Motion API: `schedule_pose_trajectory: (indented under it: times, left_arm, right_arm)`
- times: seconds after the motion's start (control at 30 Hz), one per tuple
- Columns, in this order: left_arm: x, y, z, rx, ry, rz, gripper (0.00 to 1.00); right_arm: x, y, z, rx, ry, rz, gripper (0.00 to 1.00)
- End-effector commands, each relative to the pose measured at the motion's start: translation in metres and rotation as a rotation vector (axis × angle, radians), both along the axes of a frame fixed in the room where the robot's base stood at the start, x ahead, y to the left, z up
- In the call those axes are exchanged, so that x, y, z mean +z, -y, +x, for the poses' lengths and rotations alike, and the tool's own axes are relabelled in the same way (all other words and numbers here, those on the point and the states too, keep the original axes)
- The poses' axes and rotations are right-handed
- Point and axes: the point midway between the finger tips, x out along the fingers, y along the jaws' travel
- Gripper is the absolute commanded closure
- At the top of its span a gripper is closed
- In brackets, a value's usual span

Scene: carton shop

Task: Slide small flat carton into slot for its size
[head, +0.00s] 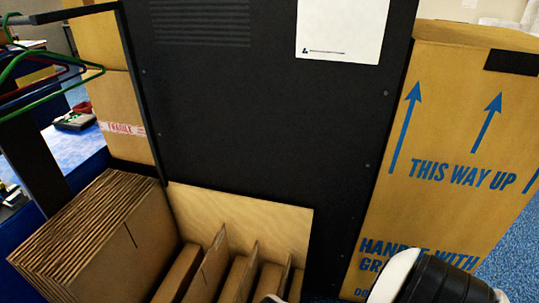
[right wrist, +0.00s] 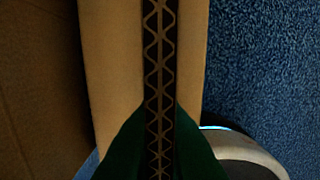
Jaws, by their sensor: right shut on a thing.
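In the right wrist view a flat corrugated carton (right wrist: 160,45) is seen edge-on, with its wavy core showing. My right gripper (right wrist: 160,112) is shut on it, one dark green finger on each side. In the head view only my right arm shows, at the lower right; its fingers and the carton's full outline are out of sight. A plywood rack (head: 270,215) with upright dividers forming slots stands at the bottom centre, cut off by the frame. Brown cardboard shows in its slots. My left gripper is not in view.
A thick stack of flat cartons (head: 90,240) stands left of the rack. A black panel (head: 260,110) rises behind it. A tall "THIS WAY UP" box (head: 455,150) stands at right. Coloured hangers (head: 45,75) hang at far left. Blue carpet (right wrist: 265,60) lies right in the wrist view.

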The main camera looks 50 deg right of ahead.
Motion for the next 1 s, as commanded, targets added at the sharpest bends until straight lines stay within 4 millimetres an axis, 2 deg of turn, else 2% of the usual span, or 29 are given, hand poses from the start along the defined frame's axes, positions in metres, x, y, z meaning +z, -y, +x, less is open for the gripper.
schedule_pose_trajectory:
  times: [0.03,0.17,0.2,0.53,0.67,1.0]
  left_arm:
    - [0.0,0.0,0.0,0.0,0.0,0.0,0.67]
    - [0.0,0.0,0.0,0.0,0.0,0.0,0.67]
    - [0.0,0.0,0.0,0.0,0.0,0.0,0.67]
    - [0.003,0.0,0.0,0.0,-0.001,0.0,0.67]
    - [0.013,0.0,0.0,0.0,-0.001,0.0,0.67]
    - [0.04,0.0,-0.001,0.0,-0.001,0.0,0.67]
  right_arm:
    - [0.0,0.0,0.0,0.0,0.001,0.0,0.91]
    - [0.0,0.0,0.0,0.0,0.0,-0.001,0.69]
    - [0.0,0.0,0.0,0.0,0.0,0.0,0.67]
    - [0.006,0.0,0.0,0.0,0.001,0.0,0.67]
    - [0.025,0.0,0.0,0.001,0.001,0.0,0.67]
    - [0.096,0.0,0.0,0.0,0.001,0.0,0.67]
